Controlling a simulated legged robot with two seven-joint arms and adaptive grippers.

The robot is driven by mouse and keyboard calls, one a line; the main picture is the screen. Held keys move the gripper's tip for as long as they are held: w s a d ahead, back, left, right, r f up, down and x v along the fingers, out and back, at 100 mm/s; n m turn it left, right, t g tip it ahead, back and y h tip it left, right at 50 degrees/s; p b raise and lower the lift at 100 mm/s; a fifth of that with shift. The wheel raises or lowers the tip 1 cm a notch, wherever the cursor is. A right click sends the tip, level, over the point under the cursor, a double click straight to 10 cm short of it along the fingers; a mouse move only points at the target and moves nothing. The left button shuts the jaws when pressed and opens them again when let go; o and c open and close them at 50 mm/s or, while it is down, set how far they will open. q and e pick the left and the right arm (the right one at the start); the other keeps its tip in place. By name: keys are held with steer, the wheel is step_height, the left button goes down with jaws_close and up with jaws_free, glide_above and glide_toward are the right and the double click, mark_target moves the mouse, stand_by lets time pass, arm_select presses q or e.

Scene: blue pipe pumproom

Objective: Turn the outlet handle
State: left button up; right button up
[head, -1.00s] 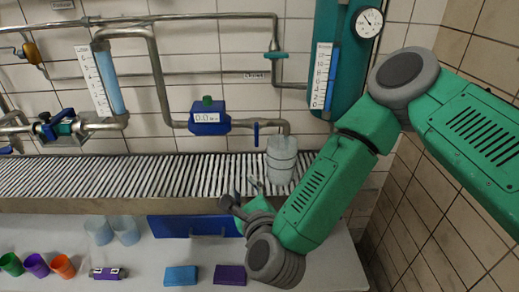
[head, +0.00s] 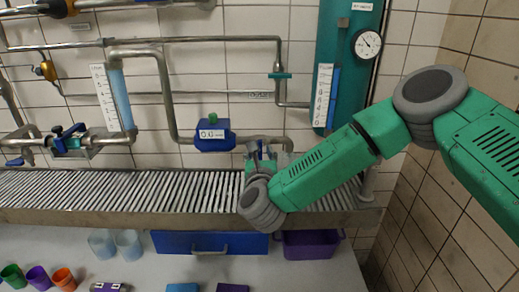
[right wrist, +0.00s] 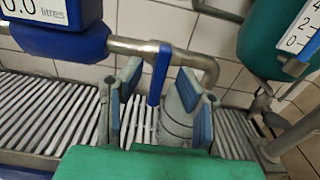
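The outlet handle (right wrist: 160,75) is a blue lever hanging down from the metal outlet pipe in the right wrist view. My right gripper (right wrist: 158,95) is open, its blue-padded fingers on either side of the handle. Gaps show between the handle and the fingers, so they do not look closed on it. In the head view my right gripper (head: 262,155) is at the outlet pipe, above the conveyor, and mostly hides the handle. My left gripper is not in view.
A grey container (right wrist: 172,122) stands under the outlet, partly behind a finger. A blue meter (head: 213,136) reading 0.0 is left of the outlet. The roller conveyor (head: 120,195) runs below. A teal tank (head: 345,60) stands to the right.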

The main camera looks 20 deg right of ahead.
steer(key=shift+x, duration=1.1)
jaws_close()
